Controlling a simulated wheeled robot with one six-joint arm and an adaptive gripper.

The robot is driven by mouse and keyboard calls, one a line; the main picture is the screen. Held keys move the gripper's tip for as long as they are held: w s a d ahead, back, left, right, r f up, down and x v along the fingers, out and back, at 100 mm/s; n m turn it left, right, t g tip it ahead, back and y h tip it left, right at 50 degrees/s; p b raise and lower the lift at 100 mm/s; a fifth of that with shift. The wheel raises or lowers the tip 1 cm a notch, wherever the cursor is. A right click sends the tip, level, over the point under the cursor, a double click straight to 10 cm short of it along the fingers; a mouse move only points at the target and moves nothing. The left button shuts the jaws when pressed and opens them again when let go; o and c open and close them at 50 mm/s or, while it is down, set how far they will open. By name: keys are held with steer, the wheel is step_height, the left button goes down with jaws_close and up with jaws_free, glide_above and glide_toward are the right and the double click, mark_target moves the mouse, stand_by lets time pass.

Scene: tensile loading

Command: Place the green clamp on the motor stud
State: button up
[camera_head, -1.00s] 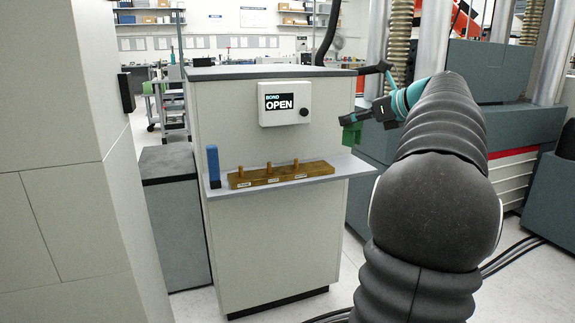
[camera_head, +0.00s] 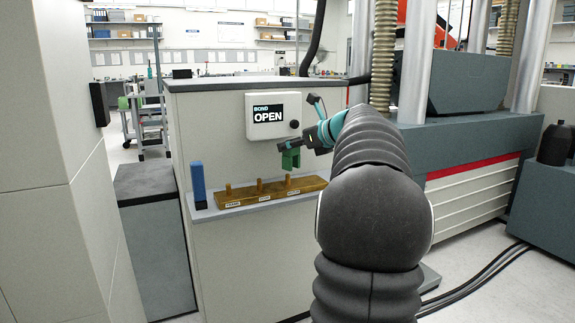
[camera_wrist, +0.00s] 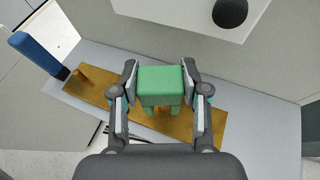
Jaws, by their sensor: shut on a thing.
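My gripper (camera_head: 291,147) is shut on the green clamp (camera_head: 291,160), which hangs upright just above the right end of the wooden stud board (camera_head: 228,201). In the wrist view, the green clamp (camera_wrist: 160,84) sits between both fingers (camera_wrist: 162,90), its legs pointing toward the board (camera_wrist: 95,94). The board has three upright studs with small labels in front; the labels are too small to read surely. The right stud (camera_head: 288,182) is just below the clamp in the head view.
A blue block (camera_head: 198,181) stands upright at the left end of the shelf (camera_head: 236,211). A large machine (camera_head: 455,140) stands to the right.

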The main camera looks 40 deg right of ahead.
mark_target(288, 161)
steer(key=shift+w+a+f, duration=0.3)
steer(key=shift+w+f, duration=0.05)
steer(key=shift+w, duration=0.2)
steer(key=shift+f+b, duration=0.7)
steer(key=shift+f, duration=1.3)
steer(key=shift+f, duration=0.15)
steer(key=o, duration=1.2)
steer(key=shift+c, duration=0.2)
